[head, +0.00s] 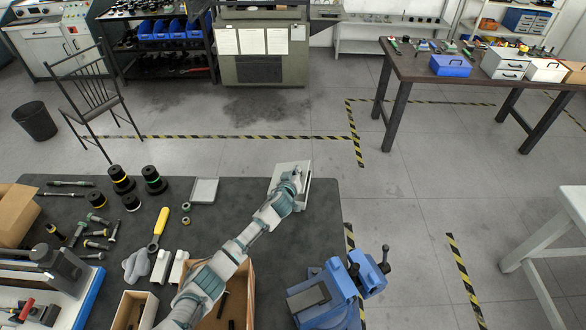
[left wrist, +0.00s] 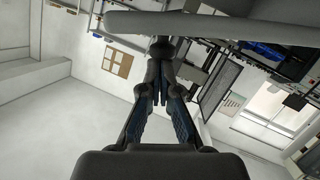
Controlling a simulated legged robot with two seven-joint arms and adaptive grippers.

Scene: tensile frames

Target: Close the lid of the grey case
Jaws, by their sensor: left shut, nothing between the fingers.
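The grey case (head: 305,193) is at the far right edge of the dark table, partly hidden behind my left arm. A pale, flat, tilted panel shows there; I cannot tell exactly how far its lid is open. My left gripper (head: 295,176) is at this panel, with its fingers shut and empty. In the left wrist view, the shut fingers (left wrist: 161,50) point at a long grey edge (left wrist: 215,28) that crosses the top of the picture. The fingertips are at or very near this edge; contact is unclear. My right gripper is not in view.
A blue vise (head: 325,292) stands at the table's right front. An open wooden box (head: 248,290) lies under my left arm. A yellow-handled tool (head: 160,222), black cylinders (head: 121,180) and a small pale tray (head: 204,190) lie to the left. Bare tabletop surrounds the case.

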